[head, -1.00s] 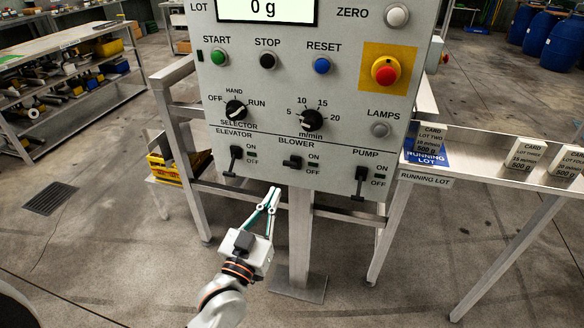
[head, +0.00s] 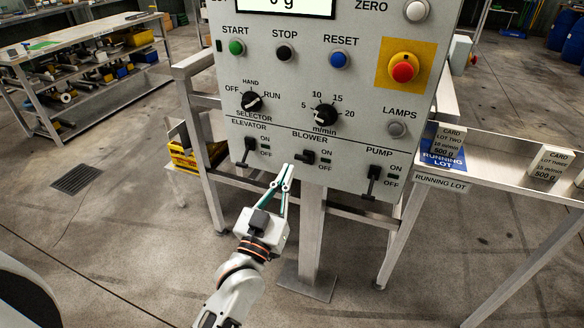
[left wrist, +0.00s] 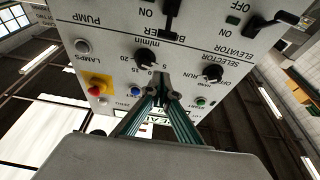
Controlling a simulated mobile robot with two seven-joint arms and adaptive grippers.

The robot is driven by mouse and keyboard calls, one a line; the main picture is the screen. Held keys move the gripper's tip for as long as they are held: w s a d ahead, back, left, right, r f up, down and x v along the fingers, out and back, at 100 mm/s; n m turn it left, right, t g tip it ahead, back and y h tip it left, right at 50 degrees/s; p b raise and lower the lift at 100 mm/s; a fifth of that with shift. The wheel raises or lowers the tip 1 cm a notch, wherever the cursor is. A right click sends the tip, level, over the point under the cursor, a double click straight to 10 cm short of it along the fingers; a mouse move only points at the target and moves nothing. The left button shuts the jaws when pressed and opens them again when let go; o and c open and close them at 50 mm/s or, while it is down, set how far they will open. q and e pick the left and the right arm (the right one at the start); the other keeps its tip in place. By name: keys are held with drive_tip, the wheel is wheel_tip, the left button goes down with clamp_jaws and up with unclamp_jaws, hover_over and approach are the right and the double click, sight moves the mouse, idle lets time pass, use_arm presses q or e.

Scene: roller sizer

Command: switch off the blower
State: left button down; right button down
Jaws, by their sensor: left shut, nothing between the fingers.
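The blower switch (head: 305,157) is a black lever under the BLOWER label on the grey control panel (head: 290,135), with ON above OFF at its right. Its handle does not hang down like the elevator and pump levers. It shows upside down at the top of the left wrist view (left wrist: 170,28). My left gripper (head: 288,168) is shut and empty, its green fingers pointing up. Its tips are just below and left of the blower switch in the head view; I cannot tell whether they touch the panel. My right gripper is in neither view.
The elevator lever (head: 245,152) is close on the left and the pump lever (head: 372,181) on the right. The selector knob (head: 252,101) and speed knob (head: 325,115) sit above. A red emergency button (head: 402,68) is upper right. A card shelf (head: 500,175) stands right.

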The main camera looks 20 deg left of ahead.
use_arm(q)
wheel_tip(320, 180, up, 3)
hover_over(299, 159)
drive_tip(key=s, duration=0.1)
drive_tip(key=f, duration=0.2)
drive_tip(key=f+b, duration=0.1)
drive_tip(key=f, duration=0.1)
drive_tip(key=shift+s+d, duration=0.25)
drive_tip(key=shift+f, duration=0.1)
